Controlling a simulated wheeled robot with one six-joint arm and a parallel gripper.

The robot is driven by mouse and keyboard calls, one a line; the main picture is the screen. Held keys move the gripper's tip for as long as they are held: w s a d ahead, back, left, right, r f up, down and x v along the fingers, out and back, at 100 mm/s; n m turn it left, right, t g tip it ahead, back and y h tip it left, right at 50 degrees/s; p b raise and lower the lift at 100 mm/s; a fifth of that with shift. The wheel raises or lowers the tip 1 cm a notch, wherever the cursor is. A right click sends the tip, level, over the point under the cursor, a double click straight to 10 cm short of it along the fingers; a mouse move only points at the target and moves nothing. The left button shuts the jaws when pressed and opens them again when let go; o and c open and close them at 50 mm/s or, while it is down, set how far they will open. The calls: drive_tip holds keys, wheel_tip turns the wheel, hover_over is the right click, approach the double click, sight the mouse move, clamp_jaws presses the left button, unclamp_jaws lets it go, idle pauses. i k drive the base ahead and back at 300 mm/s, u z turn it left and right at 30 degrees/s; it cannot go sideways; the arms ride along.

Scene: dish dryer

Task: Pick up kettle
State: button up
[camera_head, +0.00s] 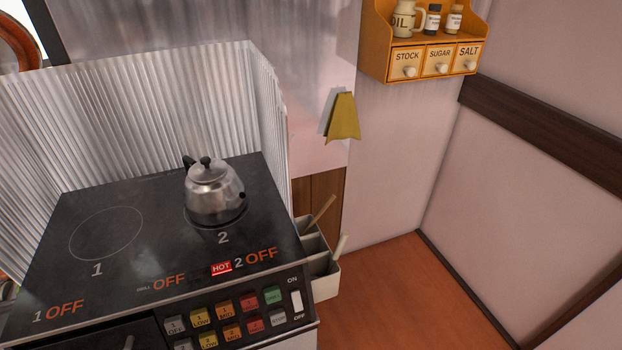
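A silver metal kettle (214,194) with a black lid knob and a dark handle stands upright on burner 2 of the black stove top (150,230). The handle shows only in part, at the kettle's upper left. A small dark spot shows on the kettle's right side. My gripper is not in view.
Corrugated metal guards (150,110) stand behind and beside the stove top. A red HOT label (221,268) lights near burner 2. A utensil holder (318,265) hangs at the stove's right. A spice shelf (425,60) and yellow cloth (343,118) are on the wall. Floor at right is clear.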

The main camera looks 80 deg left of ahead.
sight(215, 203)
drive_tip(key=i, duration=0.5)
drive_tip(key=u, duration=3.8)
drive_tip(key=i, duration=0.5)
drive_tip(key=u, duration=0.05)
